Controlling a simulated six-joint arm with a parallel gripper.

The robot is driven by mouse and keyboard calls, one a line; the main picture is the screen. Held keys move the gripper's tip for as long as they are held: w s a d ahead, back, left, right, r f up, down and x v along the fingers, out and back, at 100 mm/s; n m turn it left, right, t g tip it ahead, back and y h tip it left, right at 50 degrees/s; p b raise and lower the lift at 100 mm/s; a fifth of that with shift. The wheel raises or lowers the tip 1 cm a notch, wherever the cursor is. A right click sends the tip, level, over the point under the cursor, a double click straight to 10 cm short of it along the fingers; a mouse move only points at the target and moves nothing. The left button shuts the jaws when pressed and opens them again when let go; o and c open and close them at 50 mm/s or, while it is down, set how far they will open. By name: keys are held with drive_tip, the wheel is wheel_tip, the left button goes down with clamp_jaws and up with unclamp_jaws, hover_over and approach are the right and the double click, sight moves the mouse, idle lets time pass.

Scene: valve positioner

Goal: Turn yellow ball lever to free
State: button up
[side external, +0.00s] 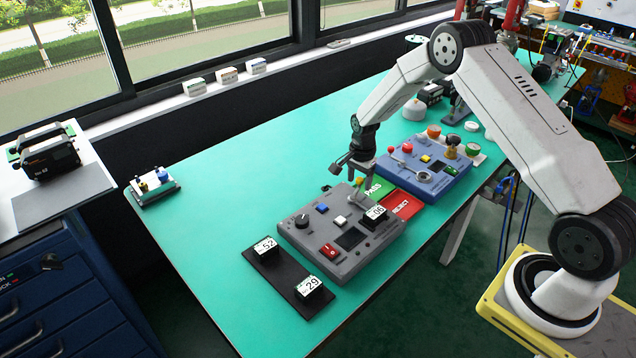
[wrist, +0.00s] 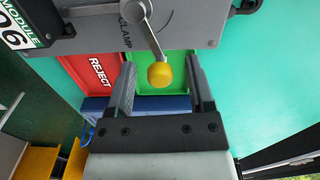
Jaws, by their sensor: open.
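The lever's yellow ball (wrist: 159,75) is at the end of a grey metal arm (wrist: 150,38) in the wrist view. The arm comes from a pivot on a grey box (wrist: 205,20), beside the printed word CLAMP. My gripper (wrist: 160,62) is open, and the ball appears between its two fingers with a gap on each side. I cannot tell whether the fingers are level with it in depth. In the side view my gripper (side external: 350,166) is low over the back edge of the grey box (side external: 325,262). No FREE marking is readable.
Green PASS (side external: 374,188) and red REJECT (side external: 402,204) plates lie between the grey box and a blue control box (side external: 425,178). The grey box carries a 06 tag (side external: 376,212), buttons and a red switch. A black tray (side external: 287,285) holds two tags.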

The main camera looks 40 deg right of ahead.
clamp_jaws()
drive_tip(key=shift+w+n, duration=0.15)
drive_tip(key=shift+n, duration=0.25)
drive_tip(key=n, duration=0.1)
drive_tip(key=w+a+n, duration=0.1)
drive_tip(key=n, duration=0.1)
drive_tip(key=shift+w, duration=0.1)
drive_tip(key=n, duration=0.2)
drive_tip(key=w+a+n, duration=0.1)
drive_tip(key=shift+n, duration=0.4)
drive_tip(key=n, duration=0.1)
drive_tip(key=a+n, duration=0.1)
drive_tip(key=n, duration=0.1)
drive_tip(key=shift+w+a+n, duration=0.2)
drive_tip(key=shift+w+n, duration=0.05)
drive_tip(key=shift+n, duration=0.05)
drive_tip(key=shift+a+n, duration=0.3)
drive_tip(key=shift+n, duration=0.4)
drive_tip(key=shift+a+n, duration=0.3)
drive_tip(key=shift+n, duration=0.4)
